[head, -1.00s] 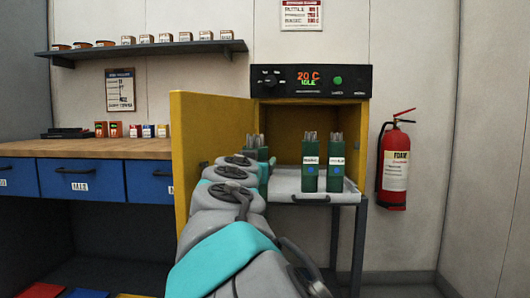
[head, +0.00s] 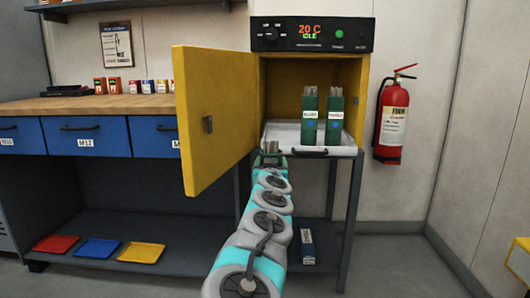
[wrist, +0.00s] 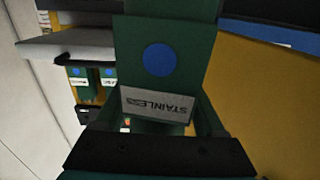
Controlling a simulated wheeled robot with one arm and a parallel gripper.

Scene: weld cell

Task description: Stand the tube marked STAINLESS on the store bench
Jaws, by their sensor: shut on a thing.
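The tube marked STAINLESS (wrist: 160,65) is green with a blue dot and fills the middle of the wrist view; its label reads upside down there. My gripper (wrist: 160,150) is shut on it. In the head view my gripper (head: 270,162) is just in front of the oven tray's left front edge. Rod ends show at the top of the held tube (head: 269,147); my arm hides most of the rest. The wood-topped bench (head: 100,106) with blue drawers is at the left, taken to be the store bench.
Two other green tubes, left (head: 309,120) and right (head: 334,122), stand on the tray (head: 283,135) in the yellow oven. Its open door (head: 213,120) stands between my gripper and the bench. Small boxes (head: 148,86) line the bench's back; its front top looks clear. A fire extinguisher (head: 391,125) hangs right.

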